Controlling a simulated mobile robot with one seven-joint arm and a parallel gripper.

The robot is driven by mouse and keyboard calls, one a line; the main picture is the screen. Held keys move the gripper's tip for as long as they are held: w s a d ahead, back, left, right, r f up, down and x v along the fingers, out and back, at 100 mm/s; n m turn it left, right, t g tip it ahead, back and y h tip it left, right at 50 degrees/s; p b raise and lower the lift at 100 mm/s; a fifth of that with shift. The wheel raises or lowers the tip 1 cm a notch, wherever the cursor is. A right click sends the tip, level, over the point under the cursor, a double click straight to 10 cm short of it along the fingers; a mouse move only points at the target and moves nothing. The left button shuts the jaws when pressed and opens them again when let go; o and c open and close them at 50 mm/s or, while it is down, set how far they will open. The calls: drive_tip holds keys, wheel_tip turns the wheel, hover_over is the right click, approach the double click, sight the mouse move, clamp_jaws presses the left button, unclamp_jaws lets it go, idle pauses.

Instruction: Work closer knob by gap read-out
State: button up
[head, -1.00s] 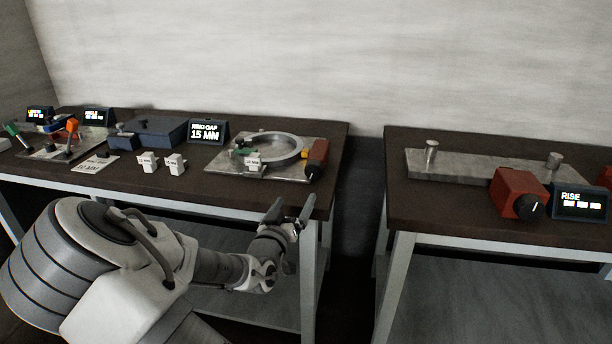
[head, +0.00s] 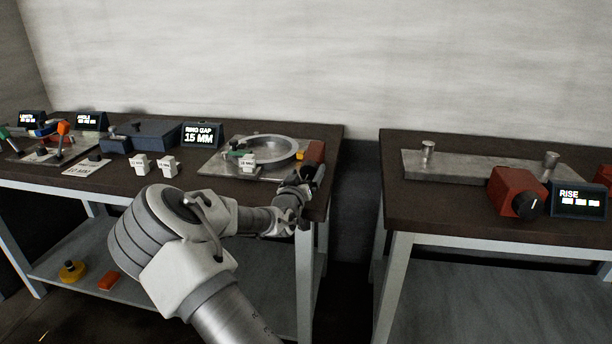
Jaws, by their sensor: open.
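The gap read-out (head: 203,134) on the left bench is a dark display reading "RING GAP 15 MM". A metal ring (head: 290,149) lies on a steel plate (head: 212,168), with a white labelled block (head: 247,163) at its front. The closer is a red housing (head: 314,152) at the plate's right end. Its black knob, seen a second ago, is now hidden behind my gripper. My gripper (head: 302,182) is open at the bench's front right corner, right in front of the closer. I cannot tell whether the fingers touch the knob.
Two white blocks (head: 154,166) and a label card (head: 88,168) lie left of the plate. A blue box (head: 158,134) stands behind them. The right bench (head: 430,210), past a gap, carries another red knob unit (head: 514,193) and a RISE display (head: 577,200).

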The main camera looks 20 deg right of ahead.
drive_tip(key=c, duration=1.4)
drive_tip(key=shift+o, duration=0.2)
drive_tip(key=m+b, duration=0.3)
drive_tip(key=shift+s+d+f+m+y, duration=0.1)
drive_tip(key=shift+m+y, duration=0.2)
drive_tip(key=shift+m, duration=0.1)
drive_tip(key=shift+m+b, duration=0.75)
drive_tip(key=shift+m, duration=0.15)
drive_tip(key=o, duration=1.4)
drive_tip(key=shift+c, duration=0.2)
